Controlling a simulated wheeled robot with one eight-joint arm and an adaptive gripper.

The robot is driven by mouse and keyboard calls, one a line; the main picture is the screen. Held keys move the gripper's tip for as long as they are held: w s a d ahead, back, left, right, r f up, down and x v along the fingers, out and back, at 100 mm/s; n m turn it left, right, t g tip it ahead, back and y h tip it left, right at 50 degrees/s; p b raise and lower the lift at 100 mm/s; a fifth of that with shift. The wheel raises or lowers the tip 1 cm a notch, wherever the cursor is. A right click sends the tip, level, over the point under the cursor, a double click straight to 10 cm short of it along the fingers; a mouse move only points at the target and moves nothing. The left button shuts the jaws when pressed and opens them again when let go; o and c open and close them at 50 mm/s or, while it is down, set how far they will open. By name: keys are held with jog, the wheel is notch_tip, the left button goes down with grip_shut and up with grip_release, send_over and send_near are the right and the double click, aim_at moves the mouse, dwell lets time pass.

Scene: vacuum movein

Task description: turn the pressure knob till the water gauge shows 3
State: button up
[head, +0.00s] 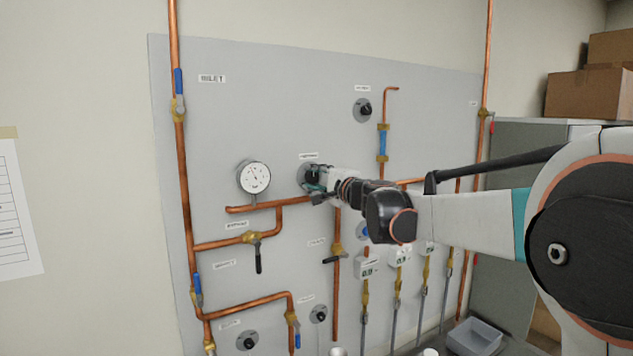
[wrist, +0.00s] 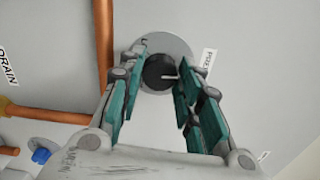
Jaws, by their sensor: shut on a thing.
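The pressure knob (head: 311,174) is a black knob on a round grey plate on the wall panel, partly hidden by my gripper in the head view. In the wrist view the knob (wrist: 158,71) shows between the fingertips, its white pointer line toward the right. My gripper (wrist: 163,68) has its two teal-padded fingers on either side of the knob and is shut on it. It also shows in the head view (head: 318,184). The water gauge (head: 254,177) is a round white dial left of the knob. Its needle points up and slightly left; its numbers are too small to read.
Copper pipes (head: 182,190) run over the grey panel (head: 240,100). A blue-handled valve (head: 179,88) is at upper left, and a black-handled valve (head: 257,252) sits below the gauge. Another black knob (head: 365,109) is above right. Cardboard boxes (head: 590,92) stand at far right.

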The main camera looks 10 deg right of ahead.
jog(key=shift+m, duration=0.3)
jog(key=shift+f, duration=0.1)
jog(key=o, duration=1.1)
jog(key=v, duration=1.2)
jog(key=shift+s, duration=0.15)
jog(key=shift+a, duration=0.1)
